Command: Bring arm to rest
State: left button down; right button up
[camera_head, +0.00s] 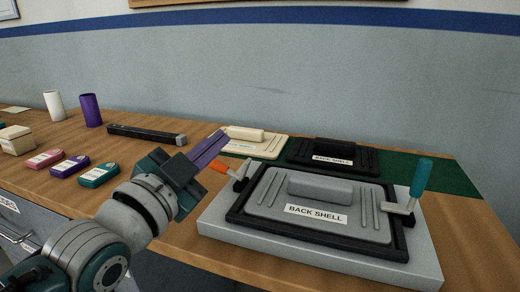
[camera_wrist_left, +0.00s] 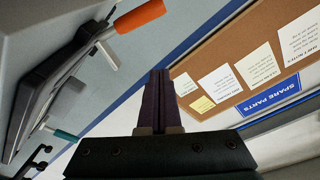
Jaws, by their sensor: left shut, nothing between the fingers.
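My left gripper (camera_head: 212,146) comes in from the left in the head view, above the table and just left of the grey fixture. Its purple fingers are shut with nothing between them, pointing up and to the right. In the left wrist view the shut fingers (camera_wrist_left: 158,95) point at the wall. The right gripper is not in view. A grey back shell (camera_head: 265,208) lies in a black frame on the grey fixture (camera_head: 300,262). An orange-handled clamp (camera_head: 222,168) is at its left, close to my gripper in the picture, and a teal-handled clamp (camera_head: 421,178) at its right.
A cream back shell (camera_head: 262,148) and a black back shell (camera_head: 360,161) lie on a green mat (camera_head: 450,178) behind. A black bar (camera_head: 140,133), white cup (camera_head: 54,105), purple cup (camera_head: 91,110) and pink, purple and teal devices (camera_head: 98,175) stand left. The wooden table (camera_head: 130,155) has free room between.

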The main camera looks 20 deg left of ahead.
pick_arm(q)
jog(key=s+r+n+g+y+p, duration=0.2)
jog(key=s+n+g+p, duration=0.85)
jog(key=s, duration=1.75)
notch_tip(320, 180, up, 38)
jog(key=s+m+g+p, duration=0.1)
jog(key=m+g+p, duration=0.2)
jog(key=p, duration=3.6)
jog(key=shift+s+f+g+p, duration=0.25)
jog(key=shift+g+p, duration=0.15)
jog(key=shift+g, duration=0.55)
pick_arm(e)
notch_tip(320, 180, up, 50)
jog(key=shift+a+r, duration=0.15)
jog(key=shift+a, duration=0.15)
pick_arm(q)
jog(key=shift+d, duration=0.1)
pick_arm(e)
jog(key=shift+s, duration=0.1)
